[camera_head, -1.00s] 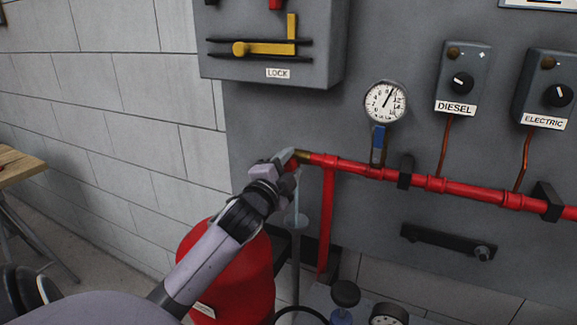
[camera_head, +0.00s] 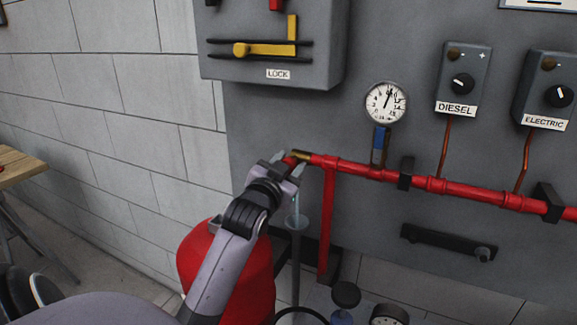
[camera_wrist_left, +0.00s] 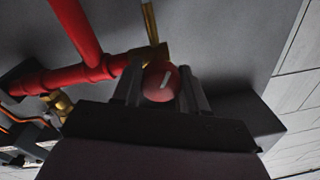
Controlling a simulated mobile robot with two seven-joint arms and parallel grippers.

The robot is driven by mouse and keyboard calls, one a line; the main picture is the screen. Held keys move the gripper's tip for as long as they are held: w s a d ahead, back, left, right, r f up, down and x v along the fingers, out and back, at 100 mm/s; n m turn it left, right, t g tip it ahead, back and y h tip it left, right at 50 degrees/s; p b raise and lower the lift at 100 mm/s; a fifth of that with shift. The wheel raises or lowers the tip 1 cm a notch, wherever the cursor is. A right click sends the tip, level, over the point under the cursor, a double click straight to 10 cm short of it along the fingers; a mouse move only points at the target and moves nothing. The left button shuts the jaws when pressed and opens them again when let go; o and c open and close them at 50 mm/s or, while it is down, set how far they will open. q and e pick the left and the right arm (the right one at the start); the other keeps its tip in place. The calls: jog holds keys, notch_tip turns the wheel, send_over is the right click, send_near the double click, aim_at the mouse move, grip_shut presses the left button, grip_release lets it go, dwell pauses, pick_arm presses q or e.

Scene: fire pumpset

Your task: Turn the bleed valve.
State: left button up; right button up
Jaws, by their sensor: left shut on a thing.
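The bleed valve's round red knob (camera_wrist_left: 160,82) has a white mark and sits between the two fingers of my left gripper in the left wrist view. A brass fitting (camera_head: 301,155) joins it to the left end of the red pipe. In the head view my left gripper (camera_head: 288,164) is at this pipe end with a finger on each side, and a little red of the knob (camera_head: 291,161) shows between them. The gripper is shut on the knob. My right gripper is out of view.
The red pipe (camera_head: 450,187) runs right along the grey panel. A pressure gauge (camera_head: 386,102) with a blue-handled valve (camera_head: 380,146) stands above it. A red tank (camera_head: 235,275) is below my left arm. A lock box (camera_head: 270,40) hangs above.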

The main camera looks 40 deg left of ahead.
pick_arm(q)
jog(key=shift+n, duration=0.6)
jog(key=o, duration=1)
jog(key=shift+o, duration=0.2)
jog(key=shift+s, duration=0.1)
jog(key=b+v, duration=0.1)
jog(key=v, duration=0.6)
